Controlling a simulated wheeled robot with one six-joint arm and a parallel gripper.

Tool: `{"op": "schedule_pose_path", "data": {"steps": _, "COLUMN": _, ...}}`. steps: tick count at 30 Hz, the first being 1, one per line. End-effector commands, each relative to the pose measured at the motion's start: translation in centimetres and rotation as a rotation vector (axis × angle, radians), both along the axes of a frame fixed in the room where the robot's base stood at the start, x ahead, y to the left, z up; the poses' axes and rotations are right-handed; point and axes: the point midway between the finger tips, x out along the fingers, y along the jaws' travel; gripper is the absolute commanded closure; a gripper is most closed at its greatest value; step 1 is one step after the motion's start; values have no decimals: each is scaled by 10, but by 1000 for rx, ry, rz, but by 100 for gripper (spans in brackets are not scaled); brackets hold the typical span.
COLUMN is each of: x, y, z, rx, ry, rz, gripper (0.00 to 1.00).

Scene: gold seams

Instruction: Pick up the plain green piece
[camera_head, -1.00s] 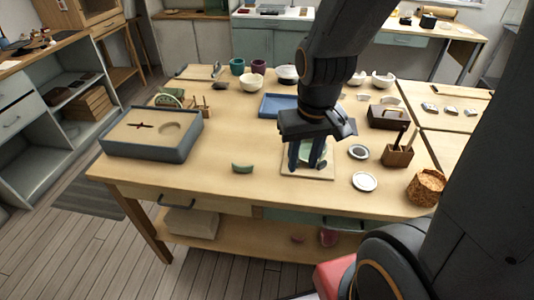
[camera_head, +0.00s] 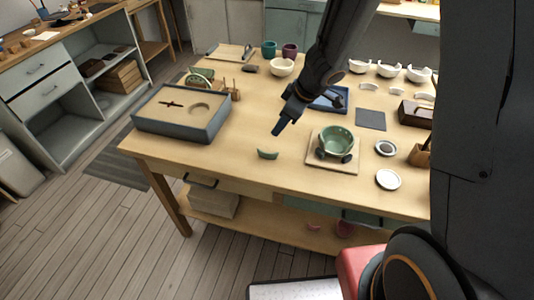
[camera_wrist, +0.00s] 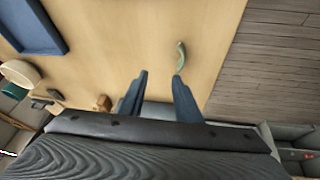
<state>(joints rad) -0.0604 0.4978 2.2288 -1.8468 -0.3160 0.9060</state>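The plain green piece (camera_head: 267,154) is a small curved shard lying on the wooden table near its front edge. In the wrist view it is the curved green strip (camera_wrist: 181,55) beyond the tip of the right finger. My gripper (camera_head: 279,128) is above the table, behind and slightly right of the piece in the head view. The wrist view shows my gripper (camera_wrist: 160,82) with its two blue-grey fingers apart and nothing between them. The piece is apart from the fingers.
A green bowl (camera_head: 336,141) stands on a square board (camera_head: 325,164) to the right of the piece. A grey-sided sand tray (camera_head: 182,126) is at the left. White dishes (camera_head: 388,179) lie farther right. A blue tray (camera_head: 330,103) is behind. The tabletop around the piece is clear.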

Motion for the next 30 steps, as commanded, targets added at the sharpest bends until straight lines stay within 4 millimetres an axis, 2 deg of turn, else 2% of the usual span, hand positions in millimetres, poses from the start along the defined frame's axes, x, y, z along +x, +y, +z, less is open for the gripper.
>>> {"op": "schedule_pose_path", "data": {"steps": 3, "x": -13, "y": 11, "z": -13, "rx": 7, "ry": 58, "rz": 102, "gripper": 69}}
{"op": "schedule_pose_path", "data": {"steps": 9, "x": -25, "y": 17, "z": -25, "rx": 8, "ry": 106, "rz": 176, "gripper": 69}}
{"op": "schedule_pose_path", "data": {"steps": 19, "x": -23, "y": 27, "z": -57, "rx": 7, "ry": 108, "rz": 177, "gripper": 69}}
{"op": "schedule_pose_path", "data": {"steps": 25, "x": -21, "y": 33, "z": -86, "rx": 7, "ry": 108, "rz": 177, "gripper": 69}}
{"op": "schedule_pose_path", "data": {"steps": 30, "x": -19, "y": 38, "z": -97, "rx": 6, "ry": 105, "rz": 176, "gripper": 69}}
